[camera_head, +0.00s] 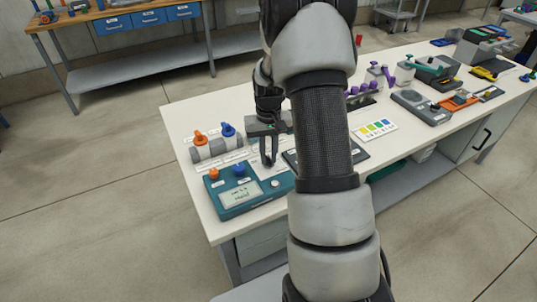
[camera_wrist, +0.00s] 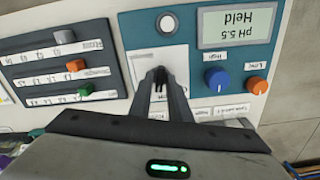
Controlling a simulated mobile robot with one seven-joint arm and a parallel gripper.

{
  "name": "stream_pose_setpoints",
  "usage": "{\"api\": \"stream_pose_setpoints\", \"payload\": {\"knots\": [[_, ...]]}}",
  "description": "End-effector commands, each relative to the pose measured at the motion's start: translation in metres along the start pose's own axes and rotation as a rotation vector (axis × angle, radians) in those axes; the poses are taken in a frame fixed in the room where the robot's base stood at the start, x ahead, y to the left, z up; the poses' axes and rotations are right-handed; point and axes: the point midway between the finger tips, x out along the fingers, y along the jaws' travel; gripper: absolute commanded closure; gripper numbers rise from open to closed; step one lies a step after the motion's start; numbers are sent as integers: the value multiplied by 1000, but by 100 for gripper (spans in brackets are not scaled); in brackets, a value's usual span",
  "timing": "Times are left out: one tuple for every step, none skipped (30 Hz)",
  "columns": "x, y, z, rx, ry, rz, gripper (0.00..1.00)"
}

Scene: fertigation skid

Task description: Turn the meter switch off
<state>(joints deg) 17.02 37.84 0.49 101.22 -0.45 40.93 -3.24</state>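The meter (camera_head: 228,207) is a teal box on the near left of the bench. Its display (camera_wrist: 237,25) reads "pH 5.5 Held", upside down in the wrist view. It carries a blue knob (camera_wrist: 217,81), an orange knob (camera_wrist: 256,86) and a round pale button (camera_wrist: 167,23). The fingers hide part of that patch. The gripper also shows in the head view (camera_head: 268,160), above the meter's far edge.
A dark panel (camera_wrist: 50,66) with grey, orange and green sliders lies beside the meter. Orange-topped (camera_head: 200,139) and blue-topped (camera_head: 227,131) fittings stand behind it. Several devices fill the bench's right end. My arm hides the bench's middle.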

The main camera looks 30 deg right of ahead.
Motion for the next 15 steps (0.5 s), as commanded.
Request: {"api": "stream_pose_setpoints", "payload": {"knots": [[0, 0, 0, 0, 0, 0, 92], [0, 0, 0, 0, 0, 0, 97], [0, 0, 0, 0, 0, 0, 100], [0, 0, 0, 0, 0, 0, 100], [0, 0, 0, 0, 0, 0, 100], [0, 0, 0, 0, 0, 0, 100], [0, 0, 0, -1, 0, 0, 100], [0, 0, 0, -2, 0, 0, 100], [0, 0, 0, -4, 0, 0, 100], [0, 0, 0, -7, 0, 0, 100], [0, 0, 0, -12, 0, 0, 100], [0, 0, 0, -20, 0, 0, 100], [0, 0, 0, -27, 0, 0, 100], [0, 0, 0, -35, 0, 0, 100], [-1, 0, 0, -50, 0, -1, 100]]}}
